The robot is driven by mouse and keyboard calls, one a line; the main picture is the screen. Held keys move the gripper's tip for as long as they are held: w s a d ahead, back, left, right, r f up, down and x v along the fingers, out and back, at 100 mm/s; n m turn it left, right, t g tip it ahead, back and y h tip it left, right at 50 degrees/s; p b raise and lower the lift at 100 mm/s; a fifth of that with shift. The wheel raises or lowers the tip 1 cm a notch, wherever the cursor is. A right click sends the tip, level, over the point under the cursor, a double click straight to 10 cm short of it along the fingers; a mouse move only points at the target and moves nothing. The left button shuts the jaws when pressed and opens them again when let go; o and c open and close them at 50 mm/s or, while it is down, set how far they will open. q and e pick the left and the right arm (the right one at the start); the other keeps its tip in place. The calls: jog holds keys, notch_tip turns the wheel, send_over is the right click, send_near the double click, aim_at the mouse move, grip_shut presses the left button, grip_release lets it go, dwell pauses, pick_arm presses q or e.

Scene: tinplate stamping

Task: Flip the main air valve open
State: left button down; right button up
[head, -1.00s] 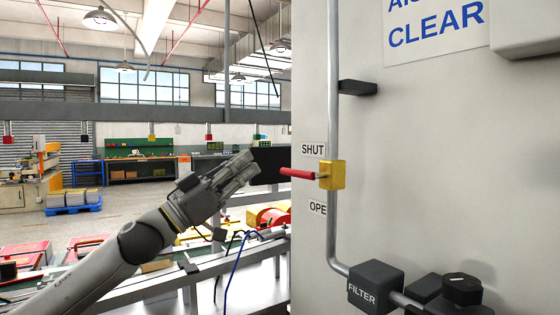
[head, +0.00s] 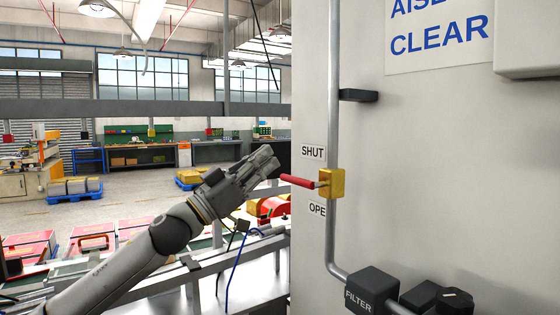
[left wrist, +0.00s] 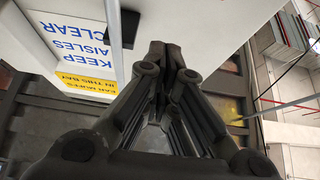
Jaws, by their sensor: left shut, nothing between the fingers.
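The main air valve has a yellow body (head: 331,184) on a grey vertical pipe against a pale cabinet. Its red lever (head: 298,181) points left, its free end slightly higher, between the SHUT label (head: 312,152) above and the partly hidden OPEN label (head: 317,210) below. My left gripper (head: 273,160) is just left of and slightly above the lever's free end in the head view; I cannot tell whether they touch. In the left wrist view its fingers (left wrist: 165,52) are together with nothing between them, and I cannot make out the lever there. My right gripper is not in view.
A dark bracket (head: 358,95) juts out above the valve. A black FILTER block (head: 372,289) sits on the pipe below. A metal frame with cables stands under my left arm. Red boxes (head: 92,235) lie farther left.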

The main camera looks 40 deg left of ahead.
aim_at(302, 180)
pick_arm(q)
jog(key=shift+w+d+f+p, duration=0.25)
jog(key=shift+w+f+p, duration=0.1)
jog(key=shift+w+p, duration=0.2)
jog(key=shift+w+d+f+p, duration=0.3)
jog(key=shift+w+f+p, duration=0.1)
jog(key=shift+w+p, duration=0.15)
jog(key=shift+w+d+f+p, duration=0.25)
jog(key=shift+w+f+p, duration=0.15)
jog(key=shift+w, duration=0.25)
jog(key=shift+a+f+n+y+p, duration=0.1)
jog(key=shift+f+n+y+p, duration=0.15)
jog(key=shift+n+y, duration=0.45)
